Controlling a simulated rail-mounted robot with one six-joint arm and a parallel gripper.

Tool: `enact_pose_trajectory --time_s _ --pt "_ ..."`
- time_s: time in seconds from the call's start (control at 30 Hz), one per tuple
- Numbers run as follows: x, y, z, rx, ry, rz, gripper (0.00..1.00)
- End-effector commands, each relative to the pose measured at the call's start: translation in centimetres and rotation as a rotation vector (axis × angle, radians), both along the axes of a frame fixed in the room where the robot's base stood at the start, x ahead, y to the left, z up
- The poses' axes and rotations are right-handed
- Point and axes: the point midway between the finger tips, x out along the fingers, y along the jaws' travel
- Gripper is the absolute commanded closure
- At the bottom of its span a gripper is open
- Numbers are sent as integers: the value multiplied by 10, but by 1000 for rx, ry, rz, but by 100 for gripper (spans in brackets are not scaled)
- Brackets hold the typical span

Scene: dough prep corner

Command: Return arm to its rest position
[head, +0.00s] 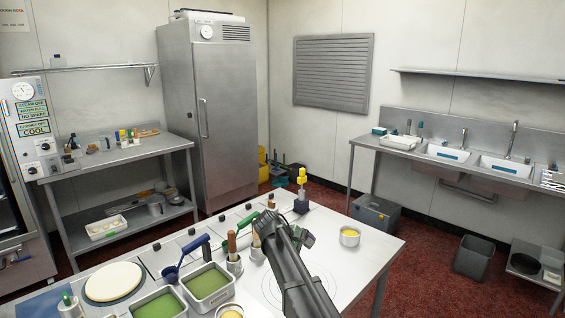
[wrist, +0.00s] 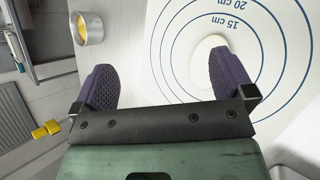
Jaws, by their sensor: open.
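My gripper (wrist: 160,80) shows in the wrist view with its two dark purple ridged fingers wide apart and nothing between them. It hangs over the worktable (head: 385,240), above the printed measuring rings marked 15 cm and 20 cm. A pale round piece, perhaps dough (wrist: 205,52), lies inside the rings, partly hidden by the right finger. In the head view my arm reaches in from the bottom edge and covers part of the rings; the gripper's fingers are hard to make out there.
A metal cup with yellow contents (head: 349,237) stands right of my arm and a yellow-topped item (head: 301,190) beyond it. The table's right end is mostly clear.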

Motion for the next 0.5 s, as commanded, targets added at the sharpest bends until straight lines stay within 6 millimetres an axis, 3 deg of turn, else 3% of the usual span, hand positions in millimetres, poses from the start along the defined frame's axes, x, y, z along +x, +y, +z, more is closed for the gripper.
enact_pose_trajectory --time_s 0.03,0.17,0.3,0.4,0.5 --pt "-32 -11 -13 75 -38 -75 0" --pt "-117 -35 -47 331 -146 -366 0" --pt "-237 -62 -84 621 -204 -764 0" --pt "-295 -75 -98 739 -192 -906 0" --pt "-316 -93 -105 758 -198 -954 0"
